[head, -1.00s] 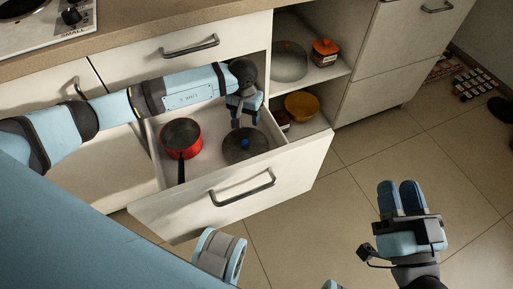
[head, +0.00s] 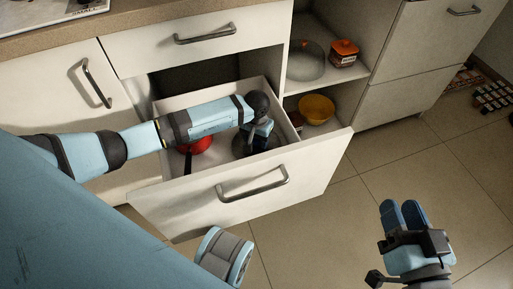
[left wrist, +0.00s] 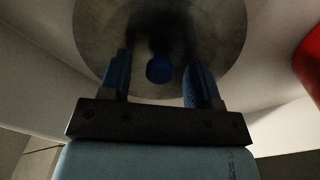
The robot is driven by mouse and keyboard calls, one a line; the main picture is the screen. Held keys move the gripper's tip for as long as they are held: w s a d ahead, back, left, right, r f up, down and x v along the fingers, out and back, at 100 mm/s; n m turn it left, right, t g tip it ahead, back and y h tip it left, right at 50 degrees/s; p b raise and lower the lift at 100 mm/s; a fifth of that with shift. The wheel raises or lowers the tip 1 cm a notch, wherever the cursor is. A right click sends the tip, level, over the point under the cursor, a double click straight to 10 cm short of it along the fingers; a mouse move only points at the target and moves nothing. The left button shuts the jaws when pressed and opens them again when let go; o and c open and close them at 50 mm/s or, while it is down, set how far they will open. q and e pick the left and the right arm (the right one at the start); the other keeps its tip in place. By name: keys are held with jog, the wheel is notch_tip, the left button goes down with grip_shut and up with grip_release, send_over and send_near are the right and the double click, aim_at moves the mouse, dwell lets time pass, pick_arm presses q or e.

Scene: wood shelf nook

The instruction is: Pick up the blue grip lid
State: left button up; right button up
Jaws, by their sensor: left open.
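The lid (head: 239,147) lies in the open drawer, mostly hidden by my left arm in the head view. In the left wrist view the round grey lid (left wrist: 212,35) shows its blue grip (left wrist: 159,70) near the middle. My left gripper (head: 261,141) is inside the drawer over the lid. In the left wrist view its blue fingers (left wrist: 158,80) are apart, one on each side of the grip, with gaps between. My right gripper (head: 404,207) is away over the floor, its two fingers side by side and together, with nothing in them.
A red pan (head: 200,145) lies left of the lid in the drawer (head: 225,198), partly behind my left arm. The drawer walls stand close around. To the right, shelves hold an orange jar (head: 344,50), a glass dome (head: 304,62) and a yellow bowl (head: 317,109).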

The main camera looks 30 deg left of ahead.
pick_arm(q)
jog(key=shift+f, duration=0.3)
jog(key=shift+c, duration=0.4)
grip_shut()
